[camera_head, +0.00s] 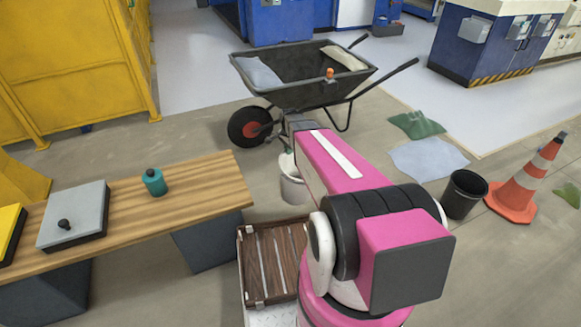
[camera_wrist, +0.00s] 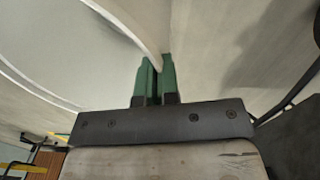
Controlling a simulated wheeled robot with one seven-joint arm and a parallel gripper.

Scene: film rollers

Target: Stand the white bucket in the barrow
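The white bucket (camera_head: 292,188) shows below the barrow, partly hidden by my pink arm. I cannot tell whether it touches the floor. In the wrist view its pale curved wall (camera_wrist: 75,45) fills the upper left, and its rim runs down between my green fingertips. My gripper (camera_wrist: 156,75) is close together on that rim; in the head view it is mostly hidden behind the arm. The black barrow (camera_head: 300,95) stands beyond the bucket, its red-hubbed wheel at left and handles at right. A blue-grey sack lies at its left end and a beige one at its right.
A wooden bench (camera_head: 200,180) stands left, with a teal canister (camera_head: 153,182). A brown slatted crate (camera_head: 272,262) is close in front. A black bin (camera_head: 464,194) and traffic cone (camera_head: 530,180) stand right; flat sheets (camera_head: 428,160) lie between.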

